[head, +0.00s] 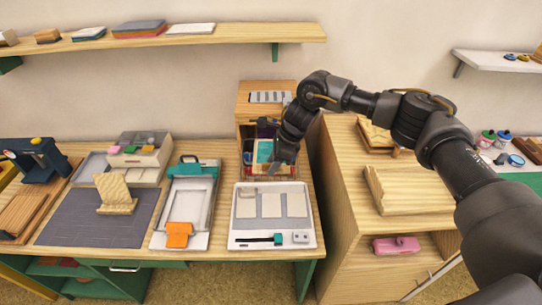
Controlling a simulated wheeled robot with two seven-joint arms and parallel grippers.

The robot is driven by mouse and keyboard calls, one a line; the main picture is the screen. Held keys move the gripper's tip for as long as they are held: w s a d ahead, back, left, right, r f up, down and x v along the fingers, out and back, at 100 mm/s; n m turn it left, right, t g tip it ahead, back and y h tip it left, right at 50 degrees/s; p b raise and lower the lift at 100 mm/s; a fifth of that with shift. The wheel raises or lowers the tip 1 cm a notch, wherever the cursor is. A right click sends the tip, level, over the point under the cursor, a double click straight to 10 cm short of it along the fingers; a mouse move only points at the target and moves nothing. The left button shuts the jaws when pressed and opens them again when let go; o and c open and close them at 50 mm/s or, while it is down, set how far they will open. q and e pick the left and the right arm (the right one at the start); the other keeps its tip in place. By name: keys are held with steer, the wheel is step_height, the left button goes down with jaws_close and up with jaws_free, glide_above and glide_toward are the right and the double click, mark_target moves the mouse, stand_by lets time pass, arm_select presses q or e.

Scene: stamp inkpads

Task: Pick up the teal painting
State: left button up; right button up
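The teal painting (264,150) is a small teal panel with a pale border, in the head view just right of centre. It sits among items in a wire-like holder at the back of the workbench, in front of a small wooden cabinet. My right gripper (276,165) reaches down over it from the right and hides part of its right side. Its fingertips are at or very close to the painting; I cannot tell whether they touch it. The fingers are too small and dark to show whether they are open or shut. My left gripper is not in view.
The workbench holds a white tray with pale cards (273,235), a teal-and-orange clamp frame (187,205), a dark mat (95,228) with a wooden stand and a stamp press (37,160). A wooden cabinet (345,190) stands to the right. A shelf (240,33) runs above.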

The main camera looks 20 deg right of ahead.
jaws_close()
